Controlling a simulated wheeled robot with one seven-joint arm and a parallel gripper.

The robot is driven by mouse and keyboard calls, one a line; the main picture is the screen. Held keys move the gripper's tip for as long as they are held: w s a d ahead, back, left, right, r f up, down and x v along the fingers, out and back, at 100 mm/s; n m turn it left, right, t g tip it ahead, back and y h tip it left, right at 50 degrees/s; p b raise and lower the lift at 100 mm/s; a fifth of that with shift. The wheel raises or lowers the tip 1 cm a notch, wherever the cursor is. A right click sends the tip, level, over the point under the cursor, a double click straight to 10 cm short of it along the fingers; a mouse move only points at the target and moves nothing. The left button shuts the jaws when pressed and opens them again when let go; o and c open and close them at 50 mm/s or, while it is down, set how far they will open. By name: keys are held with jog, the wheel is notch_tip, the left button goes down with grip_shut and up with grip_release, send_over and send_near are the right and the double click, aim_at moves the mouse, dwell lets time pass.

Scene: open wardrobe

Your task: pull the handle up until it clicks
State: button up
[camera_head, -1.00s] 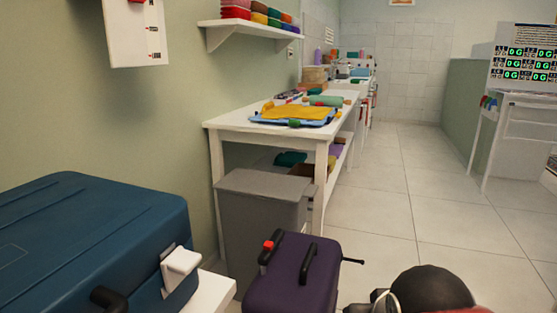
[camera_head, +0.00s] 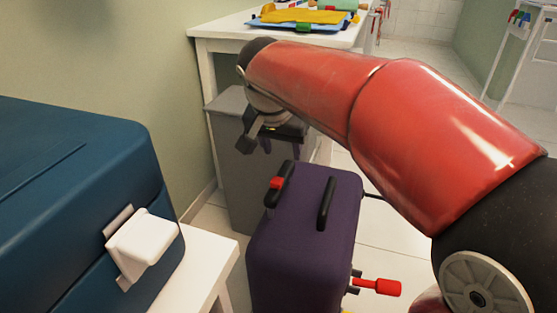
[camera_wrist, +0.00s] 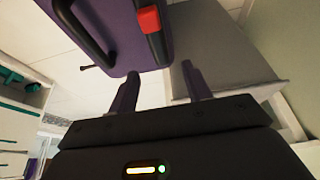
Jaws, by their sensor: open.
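A purple suitcase (camera_head: 305,235) stands upright in the lower middle of the head view. On its top are a black handle with a red button (camera_head: 276,183) and a second black carry handle (camera_head: 326,203). In the wrist view the suitcase (camera_wrist: 130,45) is at the top, with the red button (camera_wrist: 149,19) and the carry handle (camera_wrist: 82,35). My gripper (camera_wrist: 162,88) is open and empty, its two fingers apart, just beyond the handle with the red button and not touching it. In the head view my gripper's fingertips are partly hidden behind my wrist.
A grey bin (camera_head: 240,185) stands behind the suitcase, under a white table (camera_head: 205,32). A large blue case (camera_head: 70,190) with a white latch (camera_head: 143,243) lies on a white surface at left. A red-ended lever (camera_head: 378,286) sticks out at the suitcase's lower right.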

aim_at(286, 168)
jog(key=b+x, duration=0.1)
jog(key=x, duration=0.6)
jog(key=shift+w+f, duration=0.15)
jog(key=shift+f, duration=0.15)
jog(key=shift+c, duration=0.3)
grip_shut()
